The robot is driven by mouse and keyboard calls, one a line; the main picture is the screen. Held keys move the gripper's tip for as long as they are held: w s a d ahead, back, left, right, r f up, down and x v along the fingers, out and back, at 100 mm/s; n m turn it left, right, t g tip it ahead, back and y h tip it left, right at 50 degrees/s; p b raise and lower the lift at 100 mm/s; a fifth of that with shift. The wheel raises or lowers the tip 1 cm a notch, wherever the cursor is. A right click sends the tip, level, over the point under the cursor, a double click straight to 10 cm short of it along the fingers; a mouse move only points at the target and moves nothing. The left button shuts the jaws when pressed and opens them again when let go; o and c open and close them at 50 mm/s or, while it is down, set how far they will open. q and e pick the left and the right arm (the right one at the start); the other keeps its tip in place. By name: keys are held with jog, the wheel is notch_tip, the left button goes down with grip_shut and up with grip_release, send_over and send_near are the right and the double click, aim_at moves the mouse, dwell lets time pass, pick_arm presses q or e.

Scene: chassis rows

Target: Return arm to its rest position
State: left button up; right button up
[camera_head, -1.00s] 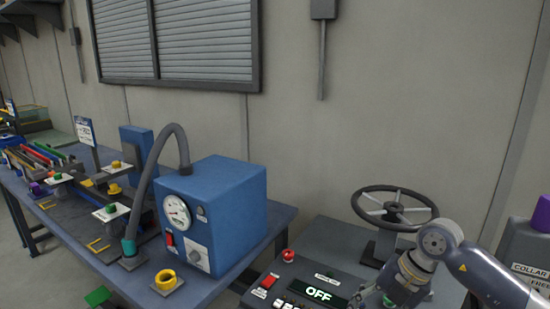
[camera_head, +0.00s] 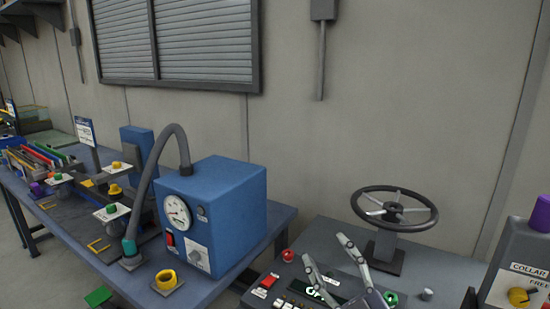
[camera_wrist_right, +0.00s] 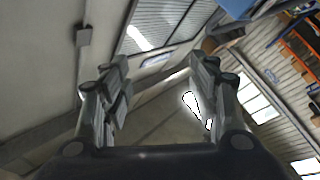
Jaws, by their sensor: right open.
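My right gripper (camera_head: 327,262) is at the bottom of the head view, in front of the control console. Its two fingers are spread and nothing is between them. The right wrist view also shows the open fingers (camera_wrist_right: 160,85), with only wall, window and ceiling beyond them. The gripper covers part of the console's display (camera_head: 318,290). Most of my right arm is below the frame. My left gripper is not in view.
A black handwheel (camera_head: 394,208) stands on the grey console (camera_head: 450,268), near my gripper. A red button (camera_head: 288,256) sits at its left. A blue box with a gauge (camera_head: 225,215) stands on the left table (camera_head: 205,290). A collar unit (camera_head: 525,255) stands at the right.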

jog(key=s+d+f+m+g+h, duration=0.3)
jog(key=d+f+m+h, duration=0.15)
jog(key=f, duration=0.45)
jog(key=s+d+f+m+g+h, duration=0.35)
jog(key=d+f+h, duration=0.2)
jog(key=f, duration=0.35)
jog(key=s+f+m+g+y, duration=0.1)
jog(key=s+f+g, duration=0.5)
jog(key=s, duration=0.5)
jog(key=s+f+g+y, duration=0.1)
jog(key=s+f+g, duration=0.3)
jog(key=s+f, duration=0.45)
jog(key=s+f+g, duration=0.1)
jog(key=s+f, duration=0.1)
jog(key=f, duration=1)
jog(key=s+f+g, duration=0.1)
jog(key=s+f, duration=0.1)
jog(key=f, duration=1.1)
jog(key=s+d+f, duration=0.2)
jog(key=s+f, duration=1.4)
jog(key=shift+s+d+f+g+h, duration=0.25)
jog(key=shift+s+d+g+h, duration=0.05)
jog(key=shift+s+d+g, duration=0.05)
